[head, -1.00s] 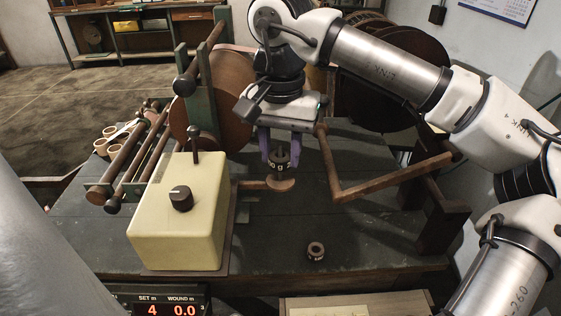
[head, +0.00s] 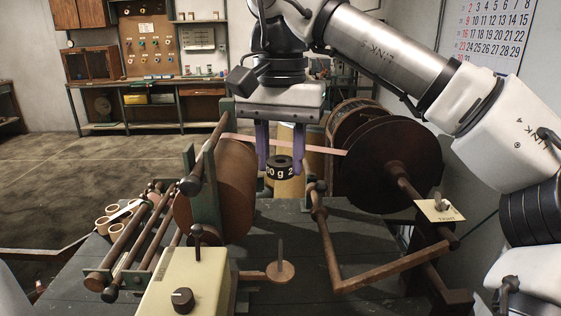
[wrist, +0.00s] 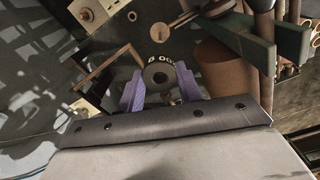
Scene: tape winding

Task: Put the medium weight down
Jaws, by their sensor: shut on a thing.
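The medium weight (head: 283,168) is a dark ring with a central hole and white lettering, of which "0 g 2" can be read. My gripper (head: 281,160) has purple fingers and is shut on it, holding it in the air above the bench. In the wrist view the weight (wrist: 159,74) sits between the two purple fingers (wrist: 160,88). A small round wooden pan (head: 280,271) with an upright peg is lower in the head view, empty. It also shows in the wrist view (wrist: 160,33), beyond the weight.
The cream control box (head: 180,285) with a knob and lever stands left of the pan. A wooden crank-like arm (head: 390,265) lies right of it. A brown roll (head: 222,190) and a large dark reel (head: 395,165) with a pink tape between them stand behind.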

